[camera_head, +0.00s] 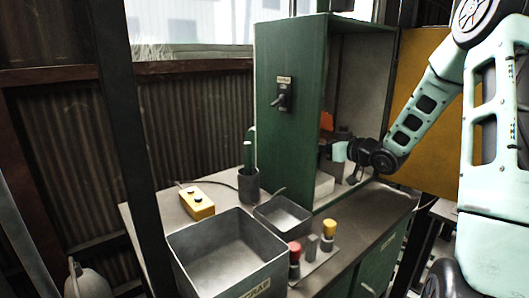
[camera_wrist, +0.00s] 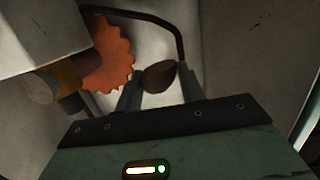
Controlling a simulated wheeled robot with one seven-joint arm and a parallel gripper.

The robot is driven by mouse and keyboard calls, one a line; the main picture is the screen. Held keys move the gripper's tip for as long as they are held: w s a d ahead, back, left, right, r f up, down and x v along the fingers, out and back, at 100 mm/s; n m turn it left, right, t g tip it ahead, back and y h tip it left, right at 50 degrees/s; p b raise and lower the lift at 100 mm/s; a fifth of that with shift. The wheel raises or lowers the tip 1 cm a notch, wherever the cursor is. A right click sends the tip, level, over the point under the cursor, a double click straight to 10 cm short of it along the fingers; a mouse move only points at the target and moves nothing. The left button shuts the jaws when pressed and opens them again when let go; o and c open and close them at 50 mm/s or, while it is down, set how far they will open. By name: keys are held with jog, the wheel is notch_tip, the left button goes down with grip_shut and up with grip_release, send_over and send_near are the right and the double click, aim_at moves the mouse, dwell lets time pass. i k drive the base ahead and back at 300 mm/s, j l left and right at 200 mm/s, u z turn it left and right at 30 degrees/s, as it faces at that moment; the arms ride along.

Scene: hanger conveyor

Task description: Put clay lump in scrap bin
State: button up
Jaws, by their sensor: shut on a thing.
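The clay lump (camera_wrist: 158,75) is a small dark brown rounded piece between my gripper's two fingertips in the wrist view. My gripper (camera_wrist: 160,82) is shut on it. In the head view my gripper reaches from the right into the open side of a green cabinet (camera_head: 290,120); its fingertips and the lump cannot be made out there. The scrap bin (camera_head: 184,254) is a grey open-topped box at the front of the bench, with a partly visible label on its front. Its visible inside looks empty. My gripper is behind it and to its right.
An orange-red toothed disc (camera_wrist: 112,55) and a bent dark rod (camera_wrist: 160,20) are close to my fingers. A smaller grey tray (camera_head: 283,216), red and yellow knobs (camera_head: 329,229), a yellow button box (camera_head: 197,202) and a dark cup (camera_head: 249,185) surround the bin.

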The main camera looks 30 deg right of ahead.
aim_at(228, 279)
jog(key=k+l, duration=0.1)
jog(key=k, duration=0.4)
jog(key=k+l, duration=0.1)
jog(key=k, duration=0.4)
